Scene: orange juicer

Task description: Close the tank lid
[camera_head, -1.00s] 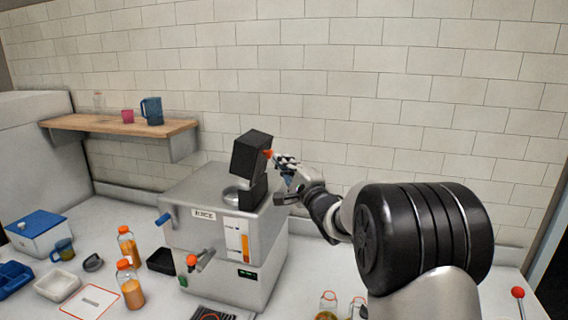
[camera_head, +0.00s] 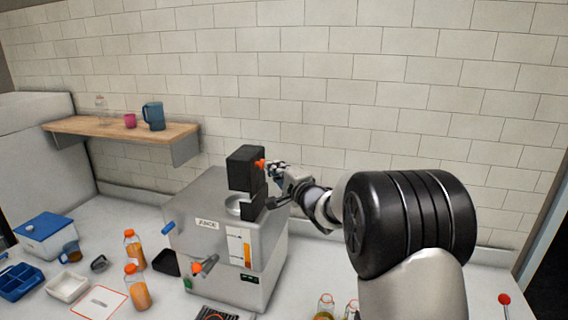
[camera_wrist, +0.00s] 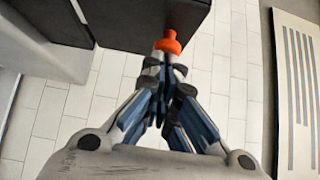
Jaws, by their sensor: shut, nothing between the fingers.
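The grey juicer (camera_head: 262,240) stands on the counter. Its black, block-shaped tank lid (camera_head: 243,172) is raised above the round metal opening (camera_head: 236,203), with a gap between them. An orange knob (camera_head: 260,163) sticks out from the lid's right side. My gripper (camera_head: 271,168) is at the lid's right, its fingertips up against or very close to the knob. In the wrist view my gripper (camera_wrist: 165,66) is shut, with its fingertips just below the orange knob (camera_wrist: 168,42) on the dark lid (camera_wrist: 125,15). I cannot tell whether they touch.
Orange bottles (camera_head: 137,288), a white tray (camera_head: 67,287) and a blue-lidded box (camera_head: 45,236) stand left of the juicer. A lever with an orange knob (camera_head: 197,269) is on its front. A wooden shelf (camera_head: 118,129) hangs at the left. The wall behind is bare.

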